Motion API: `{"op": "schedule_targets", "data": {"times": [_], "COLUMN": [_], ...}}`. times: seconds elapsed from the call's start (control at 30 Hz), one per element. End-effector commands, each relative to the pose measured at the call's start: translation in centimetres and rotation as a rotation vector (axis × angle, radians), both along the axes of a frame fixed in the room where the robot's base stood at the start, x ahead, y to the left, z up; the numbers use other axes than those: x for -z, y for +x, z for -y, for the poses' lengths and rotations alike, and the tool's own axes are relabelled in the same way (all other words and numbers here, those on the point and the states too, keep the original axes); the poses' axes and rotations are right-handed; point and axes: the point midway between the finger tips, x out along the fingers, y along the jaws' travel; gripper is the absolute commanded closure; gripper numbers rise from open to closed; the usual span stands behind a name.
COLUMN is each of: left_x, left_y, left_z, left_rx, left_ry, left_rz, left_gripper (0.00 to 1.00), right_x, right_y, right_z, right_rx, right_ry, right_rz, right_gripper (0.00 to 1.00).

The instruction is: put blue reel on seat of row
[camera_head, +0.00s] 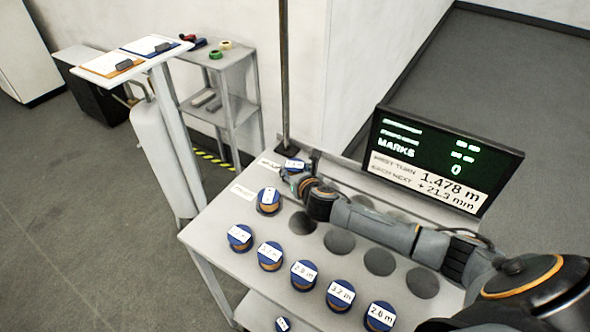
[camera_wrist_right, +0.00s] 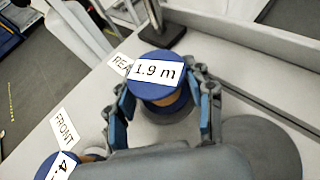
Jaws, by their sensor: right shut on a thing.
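My right gripper (camera_head: 296,177) is shut on a blue reel (camera_head: 294,164) near the back left of the table. In the right wrist view the reel (camera_wrist_right: 155,97) has a blue top and a white "1.9 m" label, with a finger of the gripper (camera_wrist_right: 165,104) on each side. It is upright; whether its underside touches anything is hidden. Empty dark round seats (camera_head: 340,241) run in a row to the right, partly behind my arm. One seat also shows in the right wrist view (camera_wrist_right: 270,142). My left gripper is not in view.
Several other blue reels (camera_head: 304,286) with length labels stand along the front of the table (camera_head: 215,232). A "FRONT" card (camera_wrist_right: 65,128) and a "REAR" card (camera_wrist_right: 120,63) lie at left. A screen (camera_head: 440,160) and a thin post (camera_head: 284,80) stand behind.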

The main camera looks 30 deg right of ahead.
Motion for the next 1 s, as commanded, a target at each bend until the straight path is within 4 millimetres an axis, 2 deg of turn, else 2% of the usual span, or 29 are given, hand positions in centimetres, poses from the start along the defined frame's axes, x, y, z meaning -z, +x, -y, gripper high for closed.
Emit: {"op": "schedule_targets", "data": {"times": [0.33, 0.37, 0.47, 0.83, 1.0], "left_x": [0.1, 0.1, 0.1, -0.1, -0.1], "left_y": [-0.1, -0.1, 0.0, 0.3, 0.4], "left_z": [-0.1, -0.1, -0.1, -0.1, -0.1], "left_rx": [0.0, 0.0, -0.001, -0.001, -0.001], "left_ry": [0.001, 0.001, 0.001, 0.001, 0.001], "left_rz": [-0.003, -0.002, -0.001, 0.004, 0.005], "left_gripper": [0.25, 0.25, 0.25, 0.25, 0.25], "right_x": [0.4, 0.4, 0.4, 0.0, -0.4], "right_y": [0.0, 0.0, 0.0, 0.0, -1.4], "right_z": [0.0, 0.0, 0.0, 0.0, -0.3], "right_rx": [0.0, 0.0, 0.0, 0.0, -0.003], "right_ry": [0.0, 0.0, 0.0, 0.0, -0.001], "right_rz": [0.0, 0.0, 0.0, 0.001, 0.001], "right_gripper": [0.8, 0.46, 0.25, 0.25, 0.25]}}
